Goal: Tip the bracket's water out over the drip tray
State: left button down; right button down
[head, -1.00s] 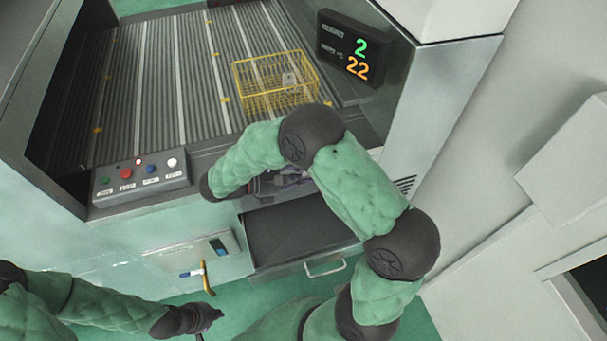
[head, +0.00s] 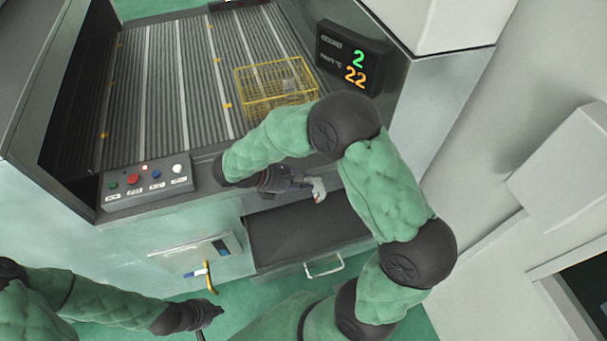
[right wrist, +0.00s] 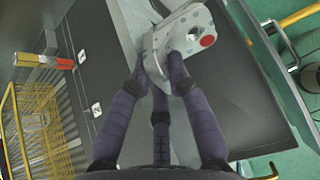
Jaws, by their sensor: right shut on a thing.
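The bracket (head: 319,190) is a small light grey casting, held over the dark drip tray (head: 280,240), which is pulled out of the machine's front like a drawer. My right gripper (head: 308,184) is shut on the bracket. In the right wrist view the bracket (right wrist: 196,32) shows a round hole and a red dot, with the right fingers (right wrist: 158,78) closed at its near edge and the dark tray (right wrist: 240,85) beneath it.
A yellow wire basket (head: 275,82) stands on the ribbed conveyor (head: 165,85) behind the right arm. A button box (head: 147,180) sits on the machine's front edge and a display (head: 352,57) at right. A yellow-handled lever (head: 209,278) projects left of the tray.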

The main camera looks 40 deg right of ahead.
jog(key=y+p, duration=0.1)
jog(key=y, duration=0.1)
jog(key=t+y+p, duration=0.1)
jog(key=y+p, duration=0.1)
jog(key=y, duration=0.1)
jog(key=shift+d+r+t, duration=0.15)
jog(key=shift+t, duration=0.15)
jog(key=shift+t+y+p, duration=0.3)
jog(key=shift+y+p, duration=0.5)
jog(key=shift+y, duration=0.2)
jog(key=t+y+p, duration=0.1)
jog(key=y+p, duration=0.3)
jog(key=p, duration=0.3)
jog(key=shift+t+y+p, duration=0.3)
jog(key=shift+p, duration=0.4)
jog(key=shift+f, duration=0.2)
jog(key=shift+w, duration=0.1)
